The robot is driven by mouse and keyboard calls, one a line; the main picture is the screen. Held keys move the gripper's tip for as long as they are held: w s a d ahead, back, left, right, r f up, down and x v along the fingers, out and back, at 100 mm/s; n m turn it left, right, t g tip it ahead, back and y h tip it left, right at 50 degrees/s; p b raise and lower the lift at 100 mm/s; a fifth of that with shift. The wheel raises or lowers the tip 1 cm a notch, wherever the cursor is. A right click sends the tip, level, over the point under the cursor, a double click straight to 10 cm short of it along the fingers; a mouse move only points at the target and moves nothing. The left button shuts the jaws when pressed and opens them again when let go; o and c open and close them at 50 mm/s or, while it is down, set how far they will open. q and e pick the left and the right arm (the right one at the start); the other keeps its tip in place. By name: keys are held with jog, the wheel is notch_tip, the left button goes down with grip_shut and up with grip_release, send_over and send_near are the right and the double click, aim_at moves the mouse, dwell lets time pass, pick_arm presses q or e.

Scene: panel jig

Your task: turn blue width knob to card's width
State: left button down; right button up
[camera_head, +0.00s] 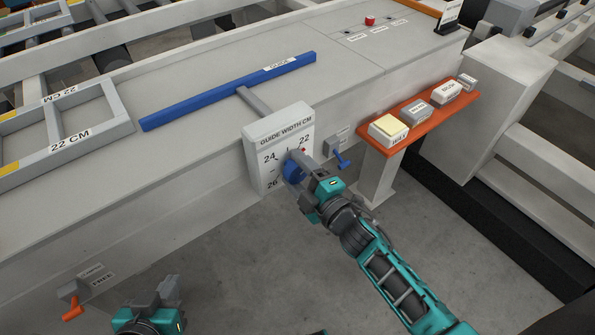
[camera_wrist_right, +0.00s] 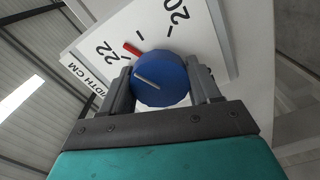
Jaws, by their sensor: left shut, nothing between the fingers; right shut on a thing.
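The blue width knob (camera_wrist_right: 160,82) sits on the white "GUIDE WIDTH CM" dial plate (camera_head: 262,135). My right gripper (camera_head: 295,170) is shut on the knob, one finger on each side in the right wrist view. A white line on the knob slants up-left, toward the 22. A red mark (camera_wrist_right: 132,50) lies beside the 22 on the plate. In the head view the knob is mostly hidden by the gripper. A small standing card (camera_head: 450,14) is at the top right; its writing is unreadable. My left gripper (camera_head: 168,291) is shut and empty at the bottom left.
A blue guide bar (camera_head: 230,90) lies across the grey machine top. Frames marked "22 CM" (camera_head: 70,142) are at the left. An orange shelf (camera_head: 420,115) with several buttons and a small blue lever (camera_head: 342,160) are right of the dial. An orange lever (camera_head: 72,308) is at lower left.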

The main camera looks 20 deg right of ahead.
jog(key=n, duration=0.3)
jog(key=shift+a+n+b, duration=0.1)
jog(key=shift+n+b, duration=0.2)
jog(key=shift+b, duration=0.1)
dwell(0.4)
jog(key=o, duration=1)
jog(key=shift+o, duration=0.2)
jog(key=v, duration=1.3)
jog(key=shift+p, duration=0.35)
